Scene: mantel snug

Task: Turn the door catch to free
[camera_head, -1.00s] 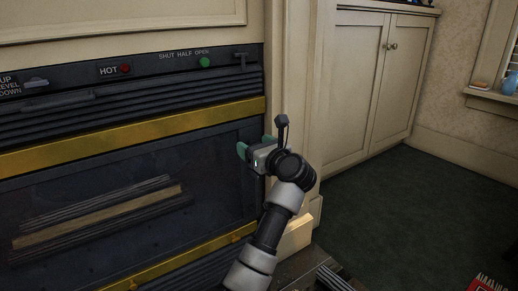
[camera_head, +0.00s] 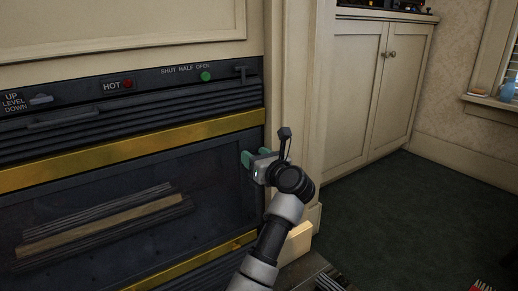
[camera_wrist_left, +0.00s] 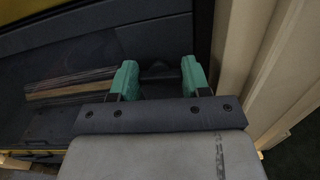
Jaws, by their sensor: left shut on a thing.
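The dark glass door (camera_head: 110,200) of the fireplace stove is shut, with brass strips above and below it. My left gripper (camera_head: 255,156) is at the door's right edge, its green fingertips against the door front. In the left wrist view the two green fingers (camera_wrist_left: 160,78) stand apart, with a dark piece (camera_wrist_left: 160,71) between them. I take this piece to be the door catch; it is mostly hidden and blends with the dark door, so I cannot tell which way it points. My right gripper is not in view.
Above the door is a panel with a lever marked up, level, down (camera_head: 41,99), a red HOT lamp (camera_head: 128,84), a green lamp (camera_head: 206,76) and a shut, half, open lever (camera_head: 241,71). A cream post (camera_head: 291,90) stands close right of the gripper.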

